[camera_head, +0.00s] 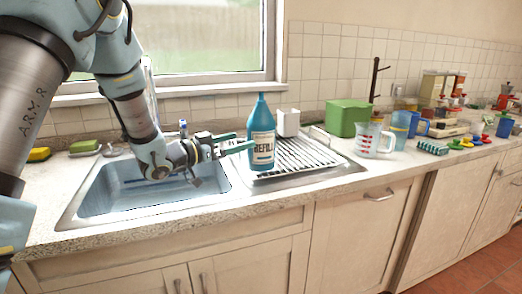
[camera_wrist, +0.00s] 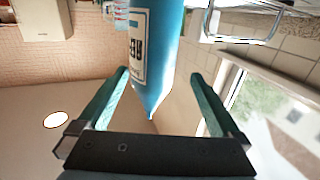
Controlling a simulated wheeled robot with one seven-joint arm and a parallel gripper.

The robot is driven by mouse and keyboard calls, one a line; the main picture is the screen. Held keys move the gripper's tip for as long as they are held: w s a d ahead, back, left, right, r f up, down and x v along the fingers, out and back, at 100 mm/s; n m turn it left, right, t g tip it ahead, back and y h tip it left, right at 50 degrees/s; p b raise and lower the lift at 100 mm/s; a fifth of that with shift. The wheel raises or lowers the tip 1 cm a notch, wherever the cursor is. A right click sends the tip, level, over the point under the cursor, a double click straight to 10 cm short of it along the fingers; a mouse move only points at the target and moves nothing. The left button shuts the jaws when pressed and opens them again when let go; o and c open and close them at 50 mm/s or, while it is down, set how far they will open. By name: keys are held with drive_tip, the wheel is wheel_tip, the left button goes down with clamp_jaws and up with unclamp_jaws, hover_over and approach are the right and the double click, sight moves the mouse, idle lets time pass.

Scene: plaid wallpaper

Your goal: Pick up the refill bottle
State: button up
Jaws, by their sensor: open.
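The refill bottle (camera_head: 262,138) is blue with a white label reading REFILL and a narrow pointed top. It stands upright by the left end of the ribbed metal drainboard (camera_head: 305,153), right of the sink. My gripper (camera_head: 238,142) reaches over the sink from the left, its teal fingers pointing right and ending close to the bottle. In the wrist view, the bottle (camera_wrist: 155,50) lies beyond and between the two spread fingers (camera_wrist: 161,80), with its tip toward the palm. The fingers are open with nothing gripped. Whether a finger touches the bottle is hard to tell.
A white block (camera_head: 288,122) stands just behind the bottle, and a green box (camera_head: 347,118) is further right. A measuring cup (camera_head: 374,140) and blue cups stand beyond the drainboard. The sink basin (camera_head: 150,187) lies below my arm. The tiled wall and window are behind.

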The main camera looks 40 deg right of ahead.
sight(250, 138)
drive_tip(key=shift+g, duration=0.4)
drive_tip(key=d, duration=0.2)
drive_tip(key=s+d+p, duration=0.1)
drive_tip(key=d, duration=0.1)
drive_tip(key=shift+s+d+r, duration=0.1)
drive_tip(key=shift+d, duration=0.3)
drive_tip(key=d+p, duration=0.2)
drive_tip(key=d, duration=0.1)
drive_tip(key=d+p, duration=0.1)
drive_tip(key=d, duration=0.1)
drive_tip(key=shift+s+d+r, duration=0.1)
drive_tip(key=shift+s+d, duration=0.1)
drive_tip(key=shift+s, duration=0.05)
drive_tip(key=shift+d, duration=0.5)
drive_tip(key=c, duration=1.5)
